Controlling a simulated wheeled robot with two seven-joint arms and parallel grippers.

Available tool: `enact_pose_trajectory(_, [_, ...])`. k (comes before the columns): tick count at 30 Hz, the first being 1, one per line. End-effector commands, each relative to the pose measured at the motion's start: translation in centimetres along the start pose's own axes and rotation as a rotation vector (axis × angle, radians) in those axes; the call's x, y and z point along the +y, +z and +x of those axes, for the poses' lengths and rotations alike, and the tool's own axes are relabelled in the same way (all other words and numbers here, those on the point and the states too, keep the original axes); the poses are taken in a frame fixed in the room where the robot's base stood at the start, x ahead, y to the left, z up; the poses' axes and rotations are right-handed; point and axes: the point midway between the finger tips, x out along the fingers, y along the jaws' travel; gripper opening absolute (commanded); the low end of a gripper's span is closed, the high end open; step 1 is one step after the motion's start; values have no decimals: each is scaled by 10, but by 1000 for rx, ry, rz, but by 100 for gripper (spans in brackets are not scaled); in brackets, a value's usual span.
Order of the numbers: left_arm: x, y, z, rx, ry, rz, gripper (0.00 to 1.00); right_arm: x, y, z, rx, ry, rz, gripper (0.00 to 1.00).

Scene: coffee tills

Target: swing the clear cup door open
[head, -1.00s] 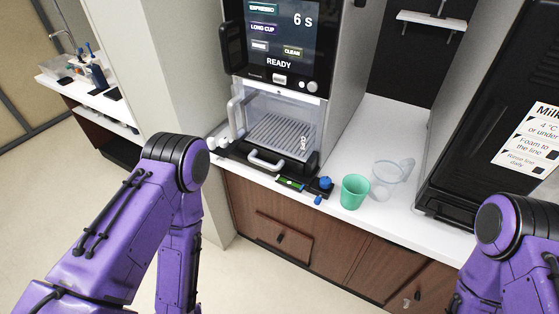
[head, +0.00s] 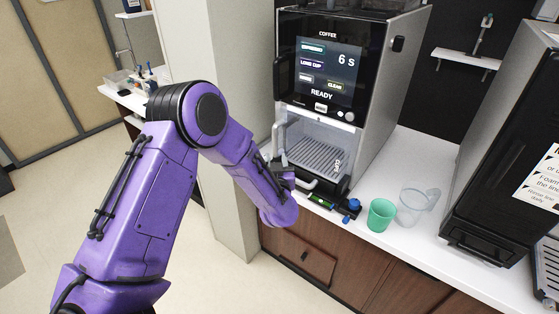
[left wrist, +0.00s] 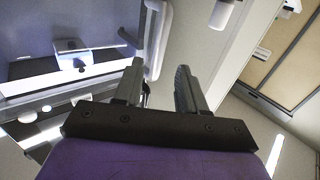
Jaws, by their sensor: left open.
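The coffee machine (head: 385,85) has a cup bay whose clear door (head: 318,140) looks closed across its front. A pale vertical door handle (head: 280,138) stands at the door's left edge. My left gripper (head: 284,172) is at the bay's lower left, just below that handle, partly hidden by my own forearm. In the left wrist view, the left gripper (left wrist: 158,72) is open with nothing seen held. The pale handle (left wrist: 158,42) shows just ahead of the fingertips, nearer the left finger. I cannot tell whether it touches. My right gripper is out of view.
A green cup (head: 381,215) and a clear jug (head: 418,205) stand on the white counter right of the machine. A blue-knobbed item (head: 350,207) lies at the counter's front edge. A black milk machine (head: 505,165) stands further right. A pale wall column (head: 225,90) is close on the left.

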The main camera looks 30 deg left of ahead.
Motion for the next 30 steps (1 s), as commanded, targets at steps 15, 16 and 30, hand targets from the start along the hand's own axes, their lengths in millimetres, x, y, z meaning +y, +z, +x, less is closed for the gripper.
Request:
enact_pose_trajectory(15, [-2,-1,64,10,-10,-3,40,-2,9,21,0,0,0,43])
enact_pose_trajectory(16, [-2,-1,68,10,-10,-2,40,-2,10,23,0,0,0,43])
enact_pose_trajectory(30, [-1,-7,75,9,-4,2,0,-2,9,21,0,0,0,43])
